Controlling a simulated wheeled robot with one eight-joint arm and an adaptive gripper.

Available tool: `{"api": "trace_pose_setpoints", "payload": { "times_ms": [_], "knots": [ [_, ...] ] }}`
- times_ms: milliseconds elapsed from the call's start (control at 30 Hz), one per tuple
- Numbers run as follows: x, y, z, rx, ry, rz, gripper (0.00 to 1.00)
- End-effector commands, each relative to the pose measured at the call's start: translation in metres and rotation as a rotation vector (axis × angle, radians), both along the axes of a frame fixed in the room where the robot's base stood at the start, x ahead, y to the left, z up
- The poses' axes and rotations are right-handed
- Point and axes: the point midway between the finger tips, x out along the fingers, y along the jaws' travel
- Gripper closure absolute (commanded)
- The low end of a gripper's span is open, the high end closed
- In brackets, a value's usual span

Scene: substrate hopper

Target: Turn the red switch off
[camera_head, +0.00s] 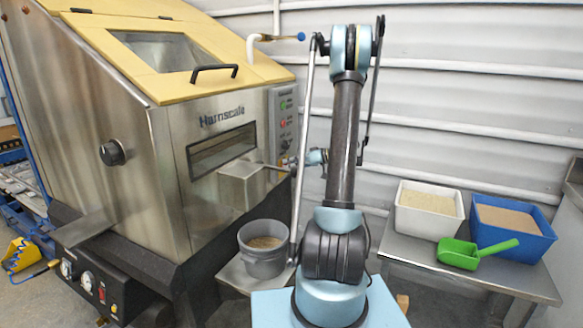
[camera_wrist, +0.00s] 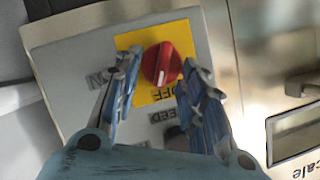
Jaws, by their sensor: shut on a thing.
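The red switch (camera_wrist: 161,62) is a round knob on a yellow plate (camera_wrist: 180,33) in the wrist view. A pale line on the knob runs roughly up and down in the picture, its lower end near the OFF label below. An ON label is at the left. My gripper (camera_wrist: 160,68) has one finger at each side of the knob and is shut on it. In the head view my gripper (camera_head: 291,161) is at the lower part of the control panel (camera_head: 284,112), where the switch cannot be made out.
The steel hopper machine (camera_head: 165,180) with a yellow lid fills the left. A grey bucket (camera_head: 262,263) stands below its spout. At right a steel table (camera_head: 440,268) bears a white bin (camera_head: 428,222), a blue bin (camera_head: 510,247) and a green scoop (camera_head: 460,256).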

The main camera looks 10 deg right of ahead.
Motion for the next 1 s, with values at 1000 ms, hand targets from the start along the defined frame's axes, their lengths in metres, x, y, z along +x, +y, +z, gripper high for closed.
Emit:
{"api": "trace_pose_setpoints", "payload": {
  "times_ms": [1000],
  "knots": [
    [-0.0053,0.0051,0.0018,-0.281,-0.385,-0.003,0.55]
  ]
}}
